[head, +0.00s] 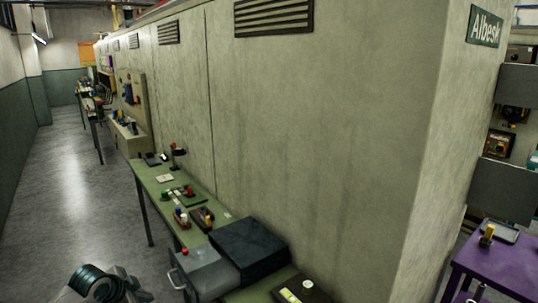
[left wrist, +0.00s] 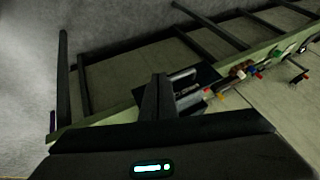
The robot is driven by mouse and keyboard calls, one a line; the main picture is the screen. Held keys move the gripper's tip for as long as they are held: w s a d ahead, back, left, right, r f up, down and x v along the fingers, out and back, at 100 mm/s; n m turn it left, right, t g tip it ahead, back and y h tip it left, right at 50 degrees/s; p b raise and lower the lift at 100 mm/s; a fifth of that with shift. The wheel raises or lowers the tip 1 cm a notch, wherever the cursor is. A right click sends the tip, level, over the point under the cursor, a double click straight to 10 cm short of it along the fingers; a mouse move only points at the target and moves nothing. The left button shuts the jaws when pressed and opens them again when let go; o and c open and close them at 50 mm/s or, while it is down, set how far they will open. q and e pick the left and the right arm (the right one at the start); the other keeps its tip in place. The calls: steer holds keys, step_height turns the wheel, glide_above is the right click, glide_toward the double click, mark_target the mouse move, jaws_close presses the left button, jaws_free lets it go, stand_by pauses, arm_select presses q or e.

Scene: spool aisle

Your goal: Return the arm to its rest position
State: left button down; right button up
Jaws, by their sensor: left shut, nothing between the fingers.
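My left gripper (head: 138,291) shows at the bottom left of the head view, over the aisle floor and to the left of the green bench (head: 148,183). In the left wrist view the left gripper's fingers (left wrist: 158,82) are together with nothing between them. The bench lies beyond them there, seen at a slant. My right gripper is in neither view.
On the bench stand a grey drawer unit (head: 205,270), a dark box (head: 248,248), a lamp (head: 178,152) and several small coloured items. A concrete wall (head: 300,130) runs behind. A purple table (head: 500,264) is at right. The aisle floor (head: 80,200) is clear.

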arm_select(q)
steer(key=s+a+f+n+g+y+b, duration=0.15)
steer(key=s+f, duration=0.35)
steer(key=f, duration=1)
steer(key=s+f+n+b, duration=0.1)
steer(key=s+f+n, duration=0.25)
steer(key=f, duration=1.15)
steer(key=s+d+f+n+g, duration=0.2)
steer(key=s+f, duration=1.7)
steer(key=s+d+f+g+b, duration=0.1)
steer(key=s+d+f, duration=0.2)
steer(key=s, duration=0.9)
steer(key=s+d+f, duration=0.3)
steer(key=s+f, duration=0.3)
steer(key=s, duration=0.6)
steer(key=s+d+f+n+g+b, duration=0.1)
steer(key=s+d+f, duration=0.3)
steer(key=s, duration=0.8)
steer(key=shift+s+f+g+b, duration=0.35)
steer(key=shift+s+f, duration=0.05)
steer(key=shift+f, duration=0.05)
